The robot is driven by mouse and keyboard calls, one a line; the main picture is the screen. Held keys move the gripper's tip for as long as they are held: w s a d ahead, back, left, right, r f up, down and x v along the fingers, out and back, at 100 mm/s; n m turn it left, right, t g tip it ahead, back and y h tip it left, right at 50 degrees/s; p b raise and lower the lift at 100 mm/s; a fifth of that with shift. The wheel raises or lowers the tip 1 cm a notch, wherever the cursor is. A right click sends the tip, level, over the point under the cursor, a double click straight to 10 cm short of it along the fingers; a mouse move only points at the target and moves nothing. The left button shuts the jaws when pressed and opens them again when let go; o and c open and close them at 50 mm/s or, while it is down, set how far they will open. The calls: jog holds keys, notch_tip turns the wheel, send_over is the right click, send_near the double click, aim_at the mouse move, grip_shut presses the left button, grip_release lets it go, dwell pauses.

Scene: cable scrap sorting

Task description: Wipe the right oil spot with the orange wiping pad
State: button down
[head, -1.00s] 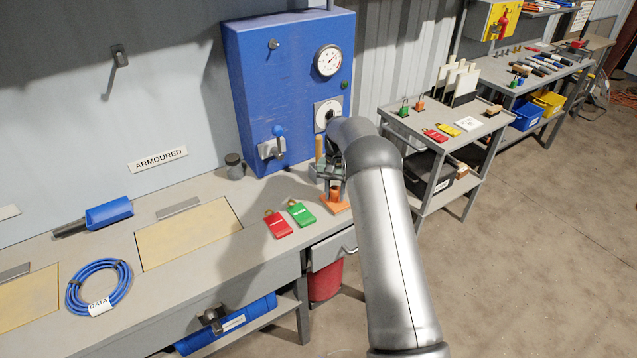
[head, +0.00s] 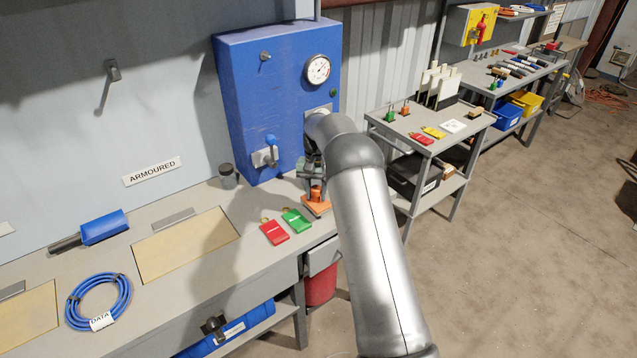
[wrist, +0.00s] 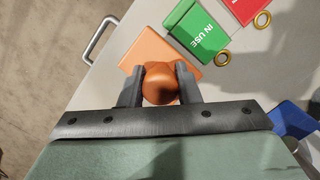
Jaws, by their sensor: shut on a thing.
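The orange wiping pad (head: 316,208) is at the right end of the grey bench, in front of the blue cabinet. In the wrist view its flat orange plate (wrist: 146,46) and round knob (wrist: 160,86) show. My gripper (head: 315,187) points down at it. In the wrist view the two dark fingers of my gripper (wrist: 159,80) are shut on the knob from both sides. I cannot tell whether the pad touches the bench or hangs just above it. I cannot make out any oil spot in either view.
A green tag (head: 296,221) and a red tag (head: 274,232) lie just left of the pad. The blue cabinet (head: 250,110) stands behind, with a dark jar (head: 228,176) beside it. A drawer handle (wrist: 98,38) juts from the bench front. A shelf trolley (head: 425,150) stands right.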

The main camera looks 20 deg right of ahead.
jog(key=shift+r+p, duration=0.7)
jog(key=shift+r, duration=0.95)
